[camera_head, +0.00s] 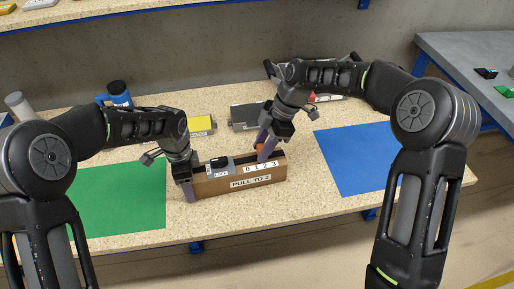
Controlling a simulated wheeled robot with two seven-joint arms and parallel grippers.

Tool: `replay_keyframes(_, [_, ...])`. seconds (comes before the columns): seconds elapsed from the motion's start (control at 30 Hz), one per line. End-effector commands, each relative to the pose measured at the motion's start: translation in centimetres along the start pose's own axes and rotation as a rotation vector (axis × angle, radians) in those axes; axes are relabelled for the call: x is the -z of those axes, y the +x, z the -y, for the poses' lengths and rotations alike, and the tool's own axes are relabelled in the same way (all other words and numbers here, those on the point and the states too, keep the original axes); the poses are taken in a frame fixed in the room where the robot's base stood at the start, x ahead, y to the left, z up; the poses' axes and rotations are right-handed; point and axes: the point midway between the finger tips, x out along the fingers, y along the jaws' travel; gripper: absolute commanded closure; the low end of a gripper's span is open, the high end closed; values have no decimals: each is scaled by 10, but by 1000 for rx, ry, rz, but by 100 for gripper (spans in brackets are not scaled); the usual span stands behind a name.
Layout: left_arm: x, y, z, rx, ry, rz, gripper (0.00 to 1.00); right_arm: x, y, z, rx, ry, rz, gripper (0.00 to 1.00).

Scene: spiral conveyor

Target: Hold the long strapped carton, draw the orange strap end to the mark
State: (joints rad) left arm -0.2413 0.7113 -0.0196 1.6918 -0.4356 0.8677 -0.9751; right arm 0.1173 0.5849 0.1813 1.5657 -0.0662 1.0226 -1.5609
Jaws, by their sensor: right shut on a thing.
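The long brown carton (240,184) stands on the speckled bench, with a "PULL TO 2" label on its front and a white scale 0 1 2 3 on top. A dark grey buckle block (221,164) sits on its top at the left. My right gripper (264,152) reaches down to the carton's top near the scale, shut on the orange strap end (259,147), which is mostly hidden by the fingers. My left gripper (187,188) is at the carton's left end, fingers pointing down; its jaw gap is not clear.
A green mat (120,200) lies left and a blue mat (357,160) right, both bare. Behind the carton are a yellow box (201,125), a dark grey box (245,117) and a blue-and-black bottle (119,94). A grey table (455,55) stands at far right.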

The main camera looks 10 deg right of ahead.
Motion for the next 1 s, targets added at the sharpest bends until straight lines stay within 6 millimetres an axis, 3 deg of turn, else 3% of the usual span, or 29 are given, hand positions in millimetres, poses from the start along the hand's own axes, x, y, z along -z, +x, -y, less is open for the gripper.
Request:
replay_keyframes(0.03, [-2,3,-2,-5,-2,3,100,0,0,0,-1,0,1,100])
replay_keyframes(0.07, [-2,3,-2,-5,-2,3,100,0,0,0,-1,0,1,64])
replay_keyframes(0.3, [-2,3,-2,-5,-2,3,100,0,0,0,-1,0,1,45])
replay_keyframes(0.67, [-1,3,-2,-5,-2,3,100,0,-3,0,-2,0,1,44])
replay_keyframes(0.87, [-1,3,-2,-5,-2,3,100,0,-26,-1,-5,1,1,44])
replay_keyframes(1.0, [-1,3,-2,-5,-2,3,100,0,-54,-1,-6,1,1,44])
